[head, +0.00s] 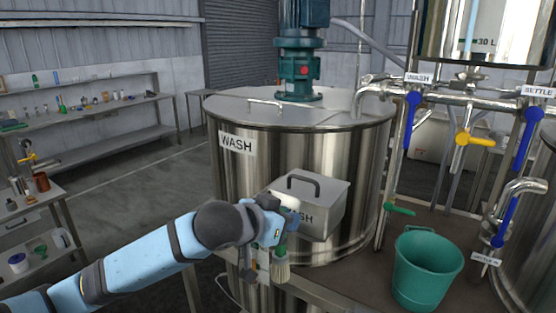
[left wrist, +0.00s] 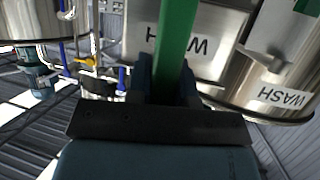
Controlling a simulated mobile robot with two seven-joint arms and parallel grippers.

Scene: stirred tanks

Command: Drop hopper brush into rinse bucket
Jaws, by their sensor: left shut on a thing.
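The hopper brush has a green handle and pale bristles (head: 281,270) that point down in the head view. My left gripper (head: 278,232) is shut on its handle, just in front of the steel WASH hopper box. In the left wrist view the green handle (left wrist: 177,40) stands between the fingers of my left gripper (left wrist: 167,80). The rinse bucket (head: 428,268), teal green with an open top, stands on the brown deck to the right, well apart from the brush. Its inner bottom is not clearly visible. My right gripper is not in view.
The WASH hopper (head: 325,208) with a dark lid handle sits on the front of the big WASH tank (head: 290,155). Pipes with blue-handled valves (head: 411,118) and a yellow-handled valve (head: 473,140) stand behind the bucket. A deck edge (head: 335,295) runs below the brush.

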